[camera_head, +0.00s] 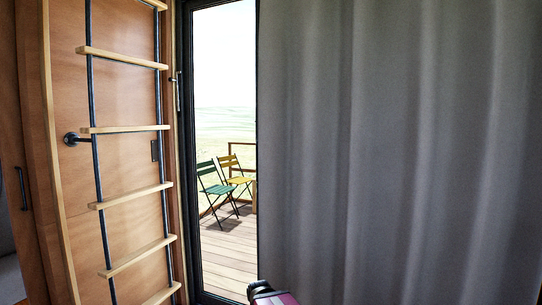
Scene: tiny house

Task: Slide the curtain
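A grey curtain (400,150) hangs in soft vertical folds and fills the right half of the head view. Its left edge runs straight down beside a strip of uncovered glass door (222,60). A small dark and magenta part of my arm (270,294) shows at the bottom edge, near the curtain's lower left edge. I cannot tell whether it touches the curtain. My gripper's fingertips are not visible.
Through the glass, a green chair (217,189) and a yellow chair (240,180) stand on a wooden deck (225,250).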

